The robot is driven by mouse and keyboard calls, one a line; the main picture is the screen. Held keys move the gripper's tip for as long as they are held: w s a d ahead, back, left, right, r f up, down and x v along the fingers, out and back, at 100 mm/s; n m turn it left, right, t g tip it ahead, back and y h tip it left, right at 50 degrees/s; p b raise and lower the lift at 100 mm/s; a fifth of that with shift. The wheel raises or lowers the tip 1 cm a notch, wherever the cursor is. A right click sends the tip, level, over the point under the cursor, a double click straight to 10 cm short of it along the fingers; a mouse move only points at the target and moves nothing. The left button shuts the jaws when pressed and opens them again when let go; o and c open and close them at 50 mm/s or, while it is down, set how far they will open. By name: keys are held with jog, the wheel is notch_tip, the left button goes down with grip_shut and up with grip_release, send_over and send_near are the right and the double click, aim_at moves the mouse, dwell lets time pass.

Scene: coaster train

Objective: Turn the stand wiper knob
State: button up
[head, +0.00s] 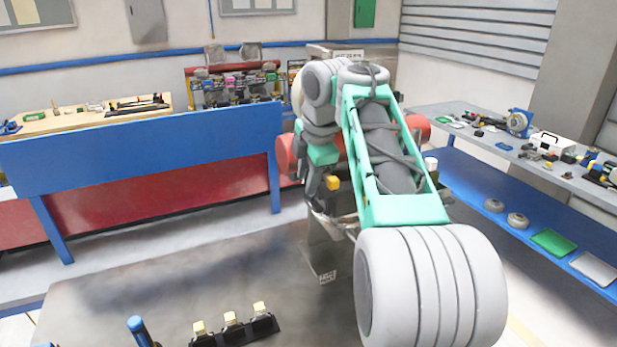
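My grey and teal arm fills the middle of the head view, bent at the elbow with its far end pointing down. My gripper (322,203) is partly hidden behind the arm's own links, near a dark stand (323,262). Its fingers are too small and covered to tell whether they are open or shut. A small yellow piece (333,183) shows beside it; I cannot tell whether it is a knob or part of the gripper. I cannot identify the stand wiper knob for certain. Red rounded parts (287,155) show behind the arm.
A grey metal surface (170,270) lies in front, with a black switch block (230,325) with yellow-topped switches and a blue handle (140,330) at its near edge. A blue bench (140,145) stands left. A cluttered workbench (500,140) stands right.

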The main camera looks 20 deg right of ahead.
jog(key=shift+v, duration=0.85)
jog(key=shift+s+r, duration=0.3)
jog(key=shift+r, duration=0.35)
jog(key=s, duration=1.2)
jog(key=shift+b, duration=0.35)
